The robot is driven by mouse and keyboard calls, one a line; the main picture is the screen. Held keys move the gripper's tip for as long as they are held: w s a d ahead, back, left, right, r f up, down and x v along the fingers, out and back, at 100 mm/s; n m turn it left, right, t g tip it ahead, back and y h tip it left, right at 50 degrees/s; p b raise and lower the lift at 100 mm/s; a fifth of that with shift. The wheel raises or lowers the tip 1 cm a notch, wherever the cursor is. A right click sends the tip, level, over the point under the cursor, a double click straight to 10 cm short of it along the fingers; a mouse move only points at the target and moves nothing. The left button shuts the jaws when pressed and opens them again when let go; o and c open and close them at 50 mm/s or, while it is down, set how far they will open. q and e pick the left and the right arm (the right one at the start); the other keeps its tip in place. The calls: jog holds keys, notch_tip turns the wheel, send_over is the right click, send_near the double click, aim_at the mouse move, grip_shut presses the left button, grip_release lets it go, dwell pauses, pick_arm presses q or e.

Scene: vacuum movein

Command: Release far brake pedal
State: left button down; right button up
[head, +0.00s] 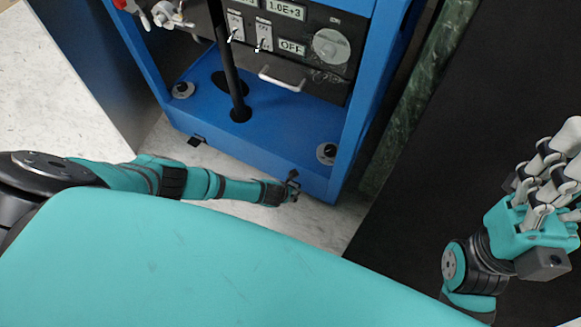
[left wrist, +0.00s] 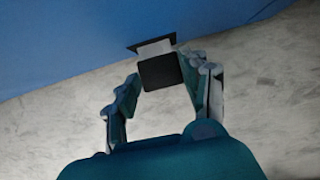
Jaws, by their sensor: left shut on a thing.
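The blue vacuum cart (head: 270,130) stands ahead with two dark brake pedals low on its front edge. The right-hand pedal (head: 293,175) is by my left gripper (head: 290,191), which is low near the floor at the cart's front right corner. In the left wrist view this black pedal (left wrist: 160,72) sits on a light bracket between the fingertips, and my left gripper (left wrist: 165,88) is shut on it. The left-hand pedal (head: 197,141) is free, away from the hand. My right gripper (head: 545,175) is raised at the far right, empty, its fingers spread.
A dark panel (head: 450,150) and a green marbled strip (head: 410,100) stand right of the cart. A wall or cabinet (head: 60,100) is at the left. Pale floor (head: 315,225) shows between the cart and my body. A black post (head: 230,80) rises from the cart's base.

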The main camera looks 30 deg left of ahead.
pick_arm(q)
jog(key=shift+w+r+g+p, duration=0.15)
jog(key=shift+r+g+p, duration=0.25)
jog(key=shift+r+p, duration=0.15)
jog(key=shift+w+r+g, duration=0.15)
jog(key=shift+g, duration=0.45)
jog(key=c, duration=0.6)
grip_release()
jog(key=shift+c, duration=0.2)
jog(key=shift+r, duration=0.1)
jog(key=v, duration=1.2)
